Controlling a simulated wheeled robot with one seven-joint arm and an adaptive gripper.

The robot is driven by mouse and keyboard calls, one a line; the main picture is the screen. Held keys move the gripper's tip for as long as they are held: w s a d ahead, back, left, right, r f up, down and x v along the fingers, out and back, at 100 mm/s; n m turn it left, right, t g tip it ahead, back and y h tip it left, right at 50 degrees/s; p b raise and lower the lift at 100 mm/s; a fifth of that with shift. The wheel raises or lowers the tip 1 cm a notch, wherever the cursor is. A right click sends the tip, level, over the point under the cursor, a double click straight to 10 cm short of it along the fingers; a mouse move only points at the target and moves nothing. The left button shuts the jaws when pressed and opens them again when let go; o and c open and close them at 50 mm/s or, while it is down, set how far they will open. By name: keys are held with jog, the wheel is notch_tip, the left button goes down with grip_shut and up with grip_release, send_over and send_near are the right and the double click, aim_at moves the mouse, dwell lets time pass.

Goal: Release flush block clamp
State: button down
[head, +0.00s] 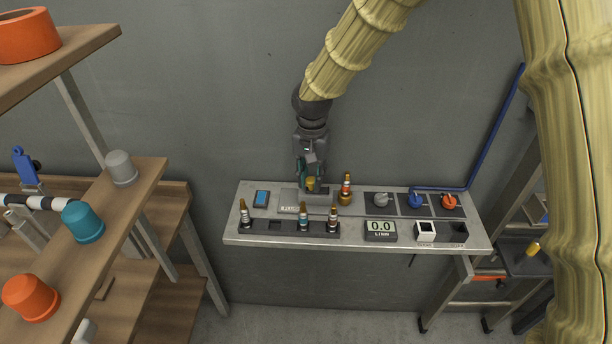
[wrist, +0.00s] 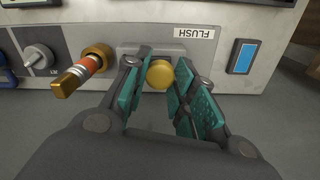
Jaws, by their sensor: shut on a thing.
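The flush block is a grey block (wrist: 128,50) at the back of the bench, beside a label reading FLUSH (wrist: 194,33). A round brass-yellow knob (wrist: 160,73) sits at its front in the wrist view; it also shows in the head view (head: 311,184). My gripper (wrist: 162,82), with teal pads, is shut on this knob, one finger on each side. In the head view my gripper (head: 312,180) reaches down from above onto the block. The fingers hide part of the block and whatever lies under the knob.
A brass fitting with an orange-banded nozzle (wrist: 85,70) stands close beside one finger. A blue-faced panel (wrist: 243,56) is on the other side. The bench (head: 262,236) also holds a rack with several nozzles (head: 282,228), a 0.0 display (head: 380,229) and three knobs. Wooden shelves (head: 130,215) stand left.

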aim_at(310, 180)
jog(key=shift+a, duration=0.1)
jog(key=c, duration=1.4)
grip_release()
jog(key=shift+o, duration=1.3)
jog(key=shift+a, duration=0.2)
jog(key=shift+d, duration=0.1)
jog(key=shift+d+r, duration=0.1)
notch_tip(310, 180, up, 12)
